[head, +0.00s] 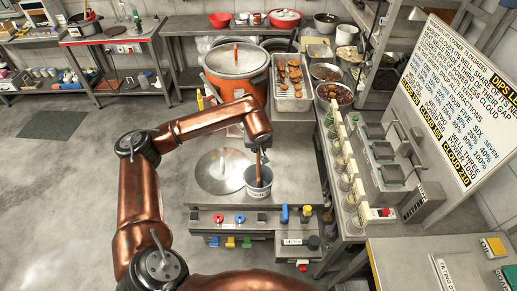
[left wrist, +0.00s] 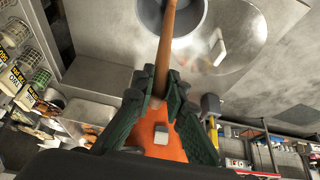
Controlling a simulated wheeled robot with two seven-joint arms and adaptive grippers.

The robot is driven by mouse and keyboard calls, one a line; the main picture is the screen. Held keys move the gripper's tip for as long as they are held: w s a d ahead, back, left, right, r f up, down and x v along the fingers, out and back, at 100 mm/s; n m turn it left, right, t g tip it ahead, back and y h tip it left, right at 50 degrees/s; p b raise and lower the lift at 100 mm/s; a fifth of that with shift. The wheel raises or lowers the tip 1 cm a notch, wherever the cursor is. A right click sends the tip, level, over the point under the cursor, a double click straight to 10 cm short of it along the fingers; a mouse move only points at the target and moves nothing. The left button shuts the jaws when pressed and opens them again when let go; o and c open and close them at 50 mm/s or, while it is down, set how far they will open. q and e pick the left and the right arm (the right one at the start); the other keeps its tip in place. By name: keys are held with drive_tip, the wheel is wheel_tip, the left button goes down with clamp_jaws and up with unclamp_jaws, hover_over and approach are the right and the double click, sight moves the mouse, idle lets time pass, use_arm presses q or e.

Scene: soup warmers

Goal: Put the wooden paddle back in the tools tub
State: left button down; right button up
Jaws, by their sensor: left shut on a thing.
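The wooden paddle (head: 259,167) is a brown stick, roughly upright, below my left gripper (head: 258,144). A small white tub (head: 258,190) with dark lettering, too small to read, stands on the steel counter. In the head view the paddle's lower part shows within the tub's opening; I cannot tell whether it touches the bottom. In the left wrist view the dark green fingers of the left gripper (left wrist: 160,98) are shut on the paddle (left wrist: 168,45), which runs into the round grey mouth of the tub (left wrist: 197,14). My right gripper is not in view.
A round steel lid (head: 215,170) lies left of the tub. Behind stand an orange soup pot (head: 235,85) and a food tray (head: 293,103). Knobs line the counter's front panel (head: 240,219).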

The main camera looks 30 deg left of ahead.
use_arm(q)
drive_tip(key=shift+f, duration=0.2)
idle(0.4)
drive_tip(key=c, duration=1.8)
unclamp_jaws()
drive_tip(key=shift+c, duration=0.2)
